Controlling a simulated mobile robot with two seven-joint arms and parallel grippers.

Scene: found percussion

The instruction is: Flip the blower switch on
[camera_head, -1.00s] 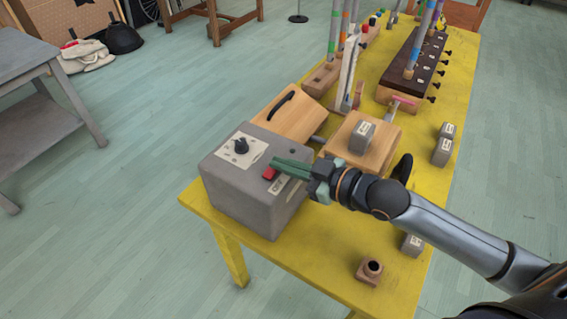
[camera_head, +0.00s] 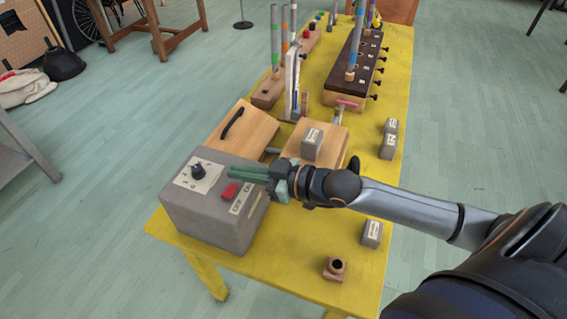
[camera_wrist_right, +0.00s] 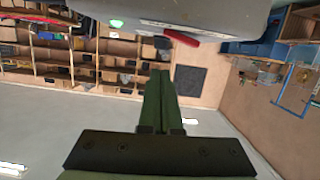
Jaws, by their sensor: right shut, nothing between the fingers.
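The blower box (camera_head: 205,222) is a grey box at the near left corner of the yellow table. Its top carries a black knob on a white dial plate and a red rocker switch (camera_head: 230,191) beside an OFF/ON label (camera_head: 242,198). My right gripper (camera_head: 234,173) has its green fingers shut and empty, pointing left just past the switch on its far side. Whether they touch the box is not clear. In the right wrist view the fingers (camera_wrist_right: 163,72) are together, with the red switch (camera_wrist_right: 183,38) on the box just ahead. My left gripper is not in view.
A wooden bellows-like board (camera_head: 238,138) with a black handle stands behind the box. A wooden block bearing a grey weight (camera_head: 312,143) is close behind my right gripper. Striped pipes stand farther back. A small wooden socket (camera_head: 335,268) lies at the near edge.

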